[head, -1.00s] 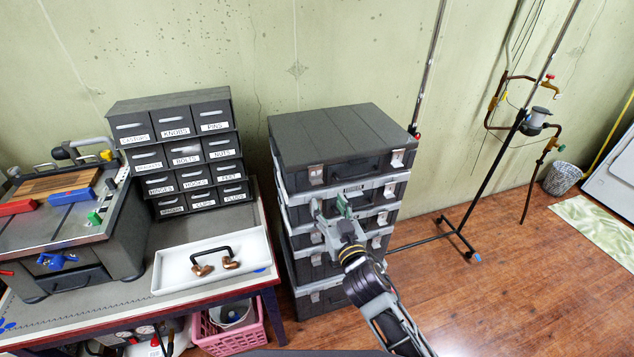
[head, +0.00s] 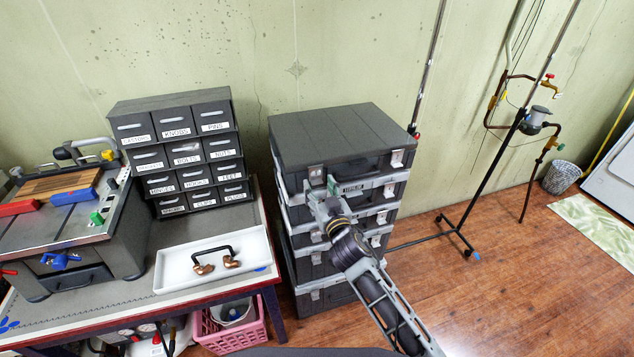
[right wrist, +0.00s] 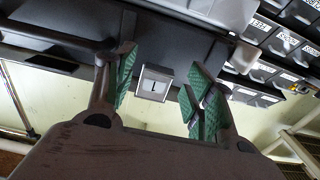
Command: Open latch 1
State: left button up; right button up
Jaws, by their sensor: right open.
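The stack of dark cases with grey trim stands beside the workbench. The top case (head: 340,137) has a pale latch (head: 316,173) at the left of its front and another latch (head: 396,159) at the right. My right gripper (head: 322,191) is open just in front of and below the left latch. In the right wrist view, which is turned over, the square latch plate (right wrist: 154,83) with a small dark mark shows between the green-padded fingers of my right gripper (right wrist: 163,83). I cannot tell whether the fingers touch it. My left gripper is not in view.
A labelled drawer cabinet (head: 186,148) and a white tray (head: 178,271) with a black-handled part stand on the bench to the left. A pink crate (head: 228,339) is below. A wheeled stand (head: 467,240) is at the right. The wooden floor right of the cases is mostly clear.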

aim_at(317, 175)
jog(key=shift+x, duration=1.45)
jog(key=c, duration=0.9)
